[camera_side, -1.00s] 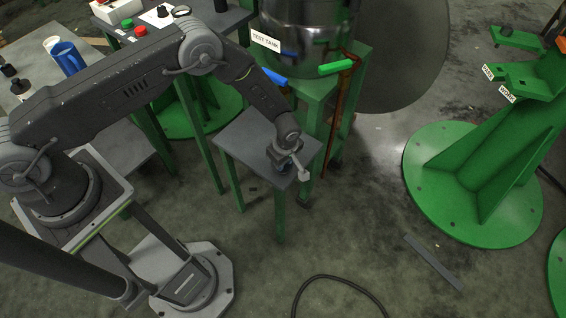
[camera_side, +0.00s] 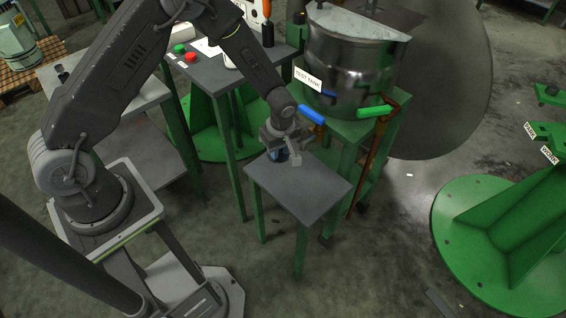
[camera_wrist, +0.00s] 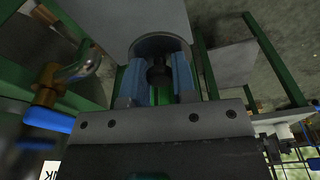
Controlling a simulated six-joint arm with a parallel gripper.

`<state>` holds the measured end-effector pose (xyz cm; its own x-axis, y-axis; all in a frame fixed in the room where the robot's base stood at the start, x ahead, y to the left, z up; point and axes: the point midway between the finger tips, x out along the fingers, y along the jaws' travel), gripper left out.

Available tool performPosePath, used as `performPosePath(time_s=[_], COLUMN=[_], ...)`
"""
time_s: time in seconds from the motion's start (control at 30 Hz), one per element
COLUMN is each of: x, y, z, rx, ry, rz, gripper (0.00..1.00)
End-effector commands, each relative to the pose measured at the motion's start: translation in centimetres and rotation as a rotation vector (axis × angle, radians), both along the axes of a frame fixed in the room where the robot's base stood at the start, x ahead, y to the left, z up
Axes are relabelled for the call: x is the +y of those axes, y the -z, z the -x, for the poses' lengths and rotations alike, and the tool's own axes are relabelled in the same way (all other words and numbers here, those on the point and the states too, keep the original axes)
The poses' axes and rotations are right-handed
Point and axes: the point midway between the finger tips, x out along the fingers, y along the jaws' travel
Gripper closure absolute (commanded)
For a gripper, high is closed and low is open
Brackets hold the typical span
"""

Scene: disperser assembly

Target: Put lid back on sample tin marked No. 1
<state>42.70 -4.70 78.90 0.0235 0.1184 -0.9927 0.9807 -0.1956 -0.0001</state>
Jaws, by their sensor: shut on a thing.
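My gripper (camera_side: 282,152) is over the back corner of the small grey table (camera_side: 298,190) in the side view. In the wrist view my gripper (camera_wrist: 160,72) has its two blue-padded fingers closed around a dark knob-like middle. A round grey piece (camera_wrist: 160,42), which looks like the lid, shows just beyond the fingers. The fingers hide much of it. In the side view the held thing is too small and dark to make out. I cannot identify a tin marked No. 1 in either view.
The metal test tank (camera_side: 350,65) stands close to the right, with a blue handle (camera_side: 311,114) and a green handle (camera_side: 373,112) jutting out. A bench with a red button (camera_side: 190,57) and a green button (camera_side: 179,48) stands behind. The small table's front is bare.

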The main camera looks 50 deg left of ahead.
Motion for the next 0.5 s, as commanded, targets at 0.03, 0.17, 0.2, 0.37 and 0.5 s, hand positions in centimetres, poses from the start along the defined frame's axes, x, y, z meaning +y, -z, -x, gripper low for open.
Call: performPosePath(time_s=[0.03,0.17,0.2,0.37,0.5], x=[0.0,0.0,0.0,0.0,0.0], y=[-2.5,-8.4,-10.4,-17.7,-22.8], z=[-0.2,-0.2,-0.2,-0.1,-0.1], rx=[-0.011,-0.012,-0.013,-0.011,-0.009], ry=[-0.003,-0.002,-0.001,-0.001,0.0], rz=[0.001,0.001,0.002,0.002,0.001], gripper=[1.0,1.0,1.0,1.0,1.0])
